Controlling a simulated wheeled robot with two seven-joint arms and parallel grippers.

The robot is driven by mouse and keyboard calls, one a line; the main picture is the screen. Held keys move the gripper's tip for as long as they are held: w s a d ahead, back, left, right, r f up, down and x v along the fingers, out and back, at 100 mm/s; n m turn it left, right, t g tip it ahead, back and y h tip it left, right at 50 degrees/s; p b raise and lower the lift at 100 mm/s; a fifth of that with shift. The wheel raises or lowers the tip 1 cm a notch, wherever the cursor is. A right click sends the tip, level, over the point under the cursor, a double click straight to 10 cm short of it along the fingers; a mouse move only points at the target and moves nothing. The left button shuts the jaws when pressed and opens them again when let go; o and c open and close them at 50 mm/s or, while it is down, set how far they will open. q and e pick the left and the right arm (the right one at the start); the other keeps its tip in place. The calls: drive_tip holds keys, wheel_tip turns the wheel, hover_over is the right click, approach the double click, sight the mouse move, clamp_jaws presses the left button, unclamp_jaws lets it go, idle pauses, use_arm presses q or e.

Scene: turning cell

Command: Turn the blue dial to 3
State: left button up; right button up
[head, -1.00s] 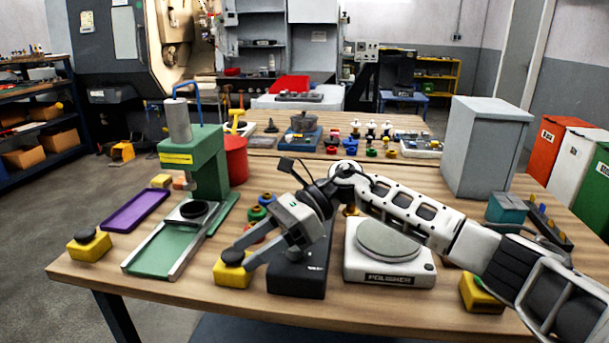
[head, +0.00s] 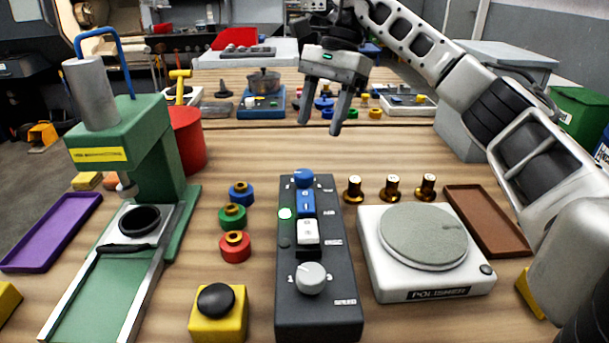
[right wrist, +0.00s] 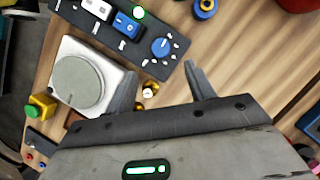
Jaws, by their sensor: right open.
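The blue dial (head: 304,178) is at the far end of a dark control box (head: 318,310) on the table. It also shows in the right wrist view (right wrist: 162,47), with white marks around it; I cannot read its setting. My right gripper (head: 320,127) is open and empty, raised above and beyond the box in the head view. In the right wrist view its fingers (right wrist: 161,67) point towards the blue dial, apart from it. The box also carries a blue rocker switch (head: 306,203), a white rocker switch (head: 307,231), a lit green lamp (head: 285,213) and a white dial (head: 311,277).
A polisher (head: 425,280) stands right of the box, with brass knobs (head: 392,188) behind it. Left are coloured rings (head: 235,246), a yellow-based button (head: 218,314) and a green press (head: 140,165). A brown tray (head: 489,220) lies at right.

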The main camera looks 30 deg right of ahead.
sight(304, 172)
drive_tip(key=x, duration=0.9)
drive_tip(key=shift+a+f, duration=0.2)
drive_tip(key=c, duration=1)
